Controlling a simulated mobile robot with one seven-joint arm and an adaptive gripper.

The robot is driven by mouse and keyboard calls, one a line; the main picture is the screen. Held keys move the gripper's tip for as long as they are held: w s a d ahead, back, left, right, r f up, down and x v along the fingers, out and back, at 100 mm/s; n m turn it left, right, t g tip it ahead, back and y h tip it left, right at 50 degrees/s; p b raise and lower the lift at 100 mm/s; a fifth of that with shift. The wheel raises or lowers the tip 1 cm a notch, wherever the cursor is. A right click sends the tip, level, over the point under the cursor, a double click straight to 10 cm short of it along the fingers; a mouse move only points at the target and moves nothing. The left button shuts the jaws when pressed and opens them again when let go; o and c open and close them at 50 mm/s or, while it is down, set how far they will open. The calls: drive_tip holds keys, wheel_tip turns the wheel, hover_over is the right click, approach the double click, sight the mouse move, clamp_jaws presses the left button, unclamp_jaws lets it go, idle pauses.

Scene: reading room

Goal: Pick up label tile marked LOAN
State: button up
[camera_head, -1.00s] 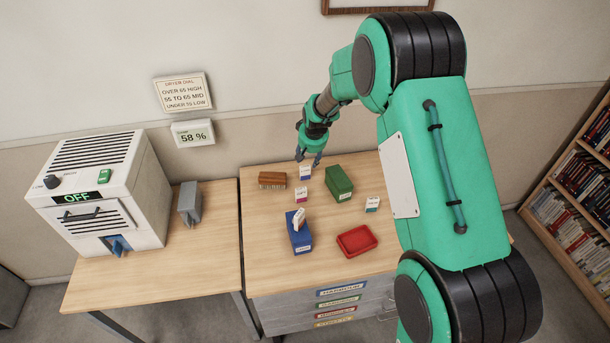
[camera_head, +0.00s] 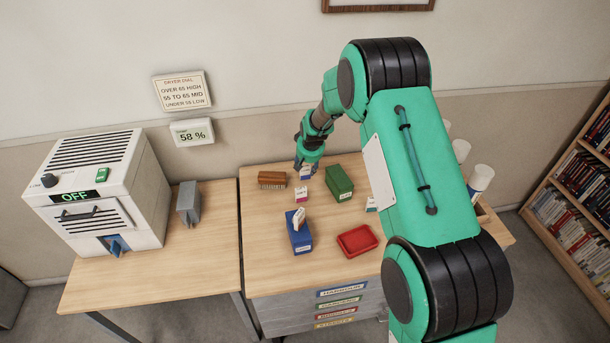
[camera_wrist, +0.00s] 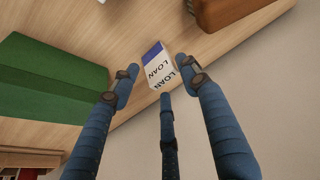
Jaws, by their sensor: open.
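The label tile marked LOAN (camera_wrist: 157,68) is a small white block with a blue band and dark lettering. In the wrist view it sits between the open fingers of my gripper (camera_wrist: 158,82), with a gap to the finger on its left; contact on the other side is unclear. In the head view my gripper (camera_head: 305,170) is low over the back of the table, and the LOAN tile (camera_head: 305,174) is partly hidden by it.
A green box (camera_head: 339,182) stands close right of the tile and a brown brush-like block (camera_head: 271,179) to its left. Nearer are another white tile (camera_head: 301,194), a blue box (camera_head: 299,236) with a tile on top, and a red tray (camera_head: 357,241). Table is clear at front left.

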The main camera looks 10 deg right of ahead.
sight(306, 169)
drive_tip(key=shift+b+x, duration=0.65)
drive_tip(key=shift+x, duration=2)
drive_tip(key=shift+s, duration=0.1)
drive_tip(key=c, duration=1)
